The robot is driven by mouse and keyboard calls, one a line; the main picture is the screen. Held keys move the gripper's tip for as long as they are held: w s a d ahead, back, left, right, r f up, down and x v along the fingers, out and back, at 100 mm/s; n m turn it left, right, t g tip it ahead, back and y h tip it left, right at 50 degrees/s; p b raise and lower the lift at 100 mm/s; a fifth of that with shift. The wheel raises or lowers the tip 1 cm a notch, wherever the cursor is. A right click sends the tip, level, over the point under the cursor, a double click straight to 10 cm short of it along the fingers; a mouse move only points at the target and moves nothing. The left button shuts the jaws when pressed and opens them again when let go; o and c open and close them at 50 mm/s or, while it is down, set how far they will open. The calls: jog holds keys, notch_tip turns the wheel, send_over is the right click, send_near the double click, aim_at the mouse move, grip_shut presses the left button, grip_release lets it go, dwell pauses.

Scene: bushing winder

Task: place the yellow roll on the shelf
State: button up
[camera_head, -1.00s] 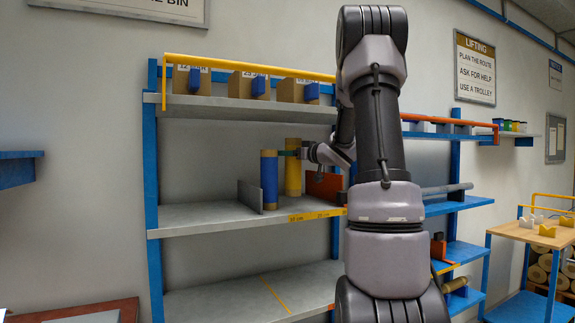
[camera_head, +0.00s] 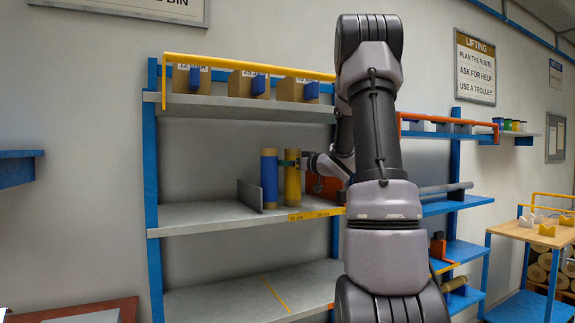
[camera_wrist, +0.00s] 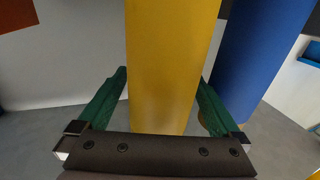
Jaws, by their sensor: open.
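The yellow roll (camera_head: 292,178) stands upright on the middle shelf (camera_head: 215,218), just right of a blue roll (camera_head: 269,180). My gripper (camera_head: 291,163) is at the yellow roll, reaching in from the right. In the wrist view the yellow roll (camera_wrist: 170,70) stands between the two green fingers of my gripper (camera_wrist: 163,95). The fingers are spread, with a visible gap on the left side; the right finger is close to the roll. The blue roll (camera_wrist: 262,60) is right behind the right finger in that view.
A grey divider plate (camera_head: 250,194) stands left of the rolls and an orange plate (camera_head: 324,187) to the right. The upper shelf (camera_head: 230,108) holds boxes with blue tags. The lower shelf (camera_head: 235,300) is clear. My arm hides the shelf's right part.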

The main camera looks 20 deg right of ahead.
jog(key=v, duration=1.1)
jog(key=s+a+r+m+g+h, duration=0.25)
jog(key=s+r+m+h, duration=0.25)
jog(key=m+h, duration=0.4)
jog(key=s+a+f+g+y, duration=0.2)
jog(key=s+a+f+g, duration=0.1)
jog(key=s+a, duration=0.6)
jog(key=s+a+f+n+g+y, duration=0.1)
jog(key=s+a+f+g+y, duration=0.2)
jog(key=s+a+f, duration=0.3)
jog(key=s+a+g, duration=0.1)
jog(key=s+a, duration=0.2)
jog(key=s, duration=0.3)
jog(key=shift+s+a+f, duration=0.15)
jog(key=shift+s+a, duration=0.15)
